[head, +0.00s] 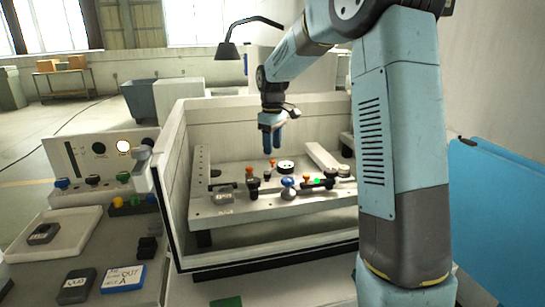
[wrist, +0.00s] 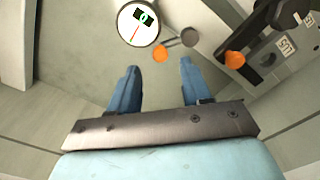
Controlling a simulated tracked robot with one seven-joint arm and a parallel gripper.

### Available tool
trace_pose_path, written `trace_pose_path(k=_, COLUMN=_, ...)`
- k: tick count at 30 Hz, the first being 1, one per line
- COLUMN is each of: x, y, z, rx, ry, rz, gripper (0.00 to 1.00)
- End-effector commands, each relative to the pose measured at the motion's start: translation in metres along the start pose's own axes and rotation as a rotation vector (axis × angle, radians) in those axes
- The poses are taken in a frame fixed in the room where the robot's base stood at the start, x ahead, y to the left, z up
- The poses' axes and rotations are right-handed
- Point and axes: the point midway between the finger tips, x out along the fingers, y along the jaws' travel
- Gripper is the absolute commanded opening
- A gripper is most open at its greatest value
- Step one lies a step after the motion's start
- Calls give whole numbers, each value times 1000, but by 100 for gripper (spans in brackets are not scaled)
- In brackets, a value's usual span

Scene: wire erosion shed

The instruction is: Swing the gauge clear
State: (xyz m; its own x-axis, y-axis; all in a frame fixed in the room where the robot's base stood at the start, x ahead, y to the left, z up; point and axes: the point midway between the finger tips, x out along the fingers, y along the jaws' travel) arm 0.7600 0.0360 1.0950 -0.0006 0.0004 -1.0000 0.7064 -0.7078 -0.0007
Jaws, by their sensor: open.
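The gauge is a round dial with a dark rim, white face and red needle. In the head view a small round dial (head: 286,166), which looks like this gauge, sits over the work table. An orange knob (wrist: 160,53) and a grey disc (wrist: 190,38) are beside it. My gripper (head: 272,151) points down above the table, apart from the dial. In the wrist view its two blue fingers (wrist: 157,75) are spread with nothing between them.
A dark labelled clamp (wrist: 282,45) with another orange knob lies right of the dial in the wrist view. The white machine tub (head: 180,190) walls in the table (head: 235,212). Several knobs and small parts crowd its middle. A control panel (head: 100,165) stands left.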

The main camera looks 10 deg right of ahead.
Motion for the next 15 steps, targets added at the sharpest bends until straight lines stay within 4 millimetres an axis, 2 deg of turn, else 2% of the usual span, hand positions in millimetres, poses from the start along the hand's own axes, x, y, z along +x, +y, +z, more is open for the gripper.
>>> trace_pose_path(k=1, x=10, y=0, z=0, rx=0, ry=-2, rz=-2, gripper=48)
trace_pose_path(k=6, x=31, y=0, z=0, rx=-1, ry=-2, rz=-1, gripper=48)
trace_pose_path(k=15, x=45, y=0, z=0, rx=-1, ry=-1, rz=0, gripper=48)
